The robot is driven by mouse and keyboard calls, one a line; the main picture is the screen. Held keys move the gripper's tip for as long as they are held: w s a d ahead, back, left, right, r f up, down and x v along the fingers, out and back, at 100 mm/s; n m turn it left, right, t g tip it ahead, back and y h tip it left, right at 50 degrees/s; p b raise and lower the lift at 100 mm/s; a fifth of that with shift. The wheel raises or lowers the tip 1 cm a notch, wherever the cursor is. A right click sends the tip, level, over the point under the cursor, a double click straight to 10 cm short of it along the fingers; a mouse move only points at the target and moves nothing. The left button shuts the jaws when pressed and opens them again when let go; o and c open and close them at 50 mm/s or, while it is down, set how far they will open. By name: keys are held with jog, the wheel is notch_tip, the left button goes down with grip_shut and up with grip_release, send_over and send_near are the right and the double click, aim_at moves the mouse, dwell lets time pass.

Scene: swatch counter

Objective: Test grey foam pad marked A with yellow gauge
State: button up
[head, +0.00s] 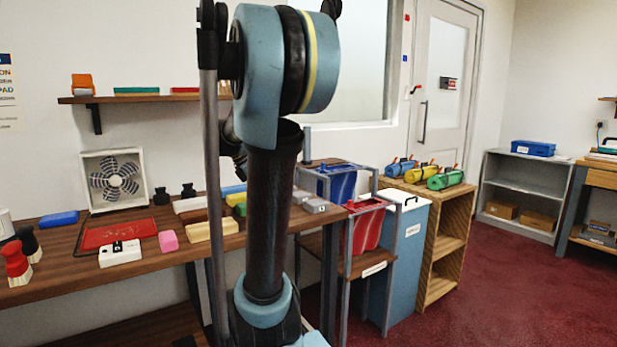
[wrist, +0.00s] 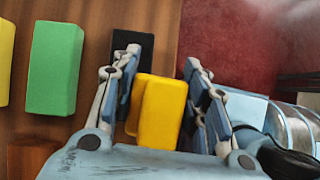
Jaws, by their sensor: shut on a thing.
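In the wrist view my gripper (wrist: 163,82) is shut on a yellow, block-shaped thing (wrist: 162,112), which fits the yellow gauge. It sits between the two fingers, over the wooden counter near its edge. A dark flat piece (wrist: 145,42) lies behind the left finger. In the head view my arm hides the gripper and the held thing. Two small grey blocks, likely grey foam pads, lie at the counter's right end: one farther back (head: 300,196) and one nearer the edge (head: 317,206) with a small mark. I cannot read the mark.
A green block (wrist: 55,68) and a yellow block (wrist: 5,60) lie left of my gripper. The counter (head: 150,262) also bears a red tray (head: 112,233), a white device (head: 120,254), a pink block (head: 168,241) and a fan (head: 114,180). Red carpet (head: 520,285) is clear at right.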

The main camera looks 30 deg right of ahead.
jog(key=shift+a, duration=0.35)
jog(key=w+d+r+m+g, duration=0.1)
jog(key=w+d+m, duration=0.1)
jog(key=d, duration=0.9)
jog(key=w+d+r+m+g, duration=0.2)
jog(key=d+m, duration=0.1)
jog(key=d, duration=0.9)
jog(key=shift+w+m+y, duration=0.35)
jog(key=shift+m+y, duration=0.05)
jog(key=shift+r, duration=0.1)
jog(key=shift+f, duration=3)
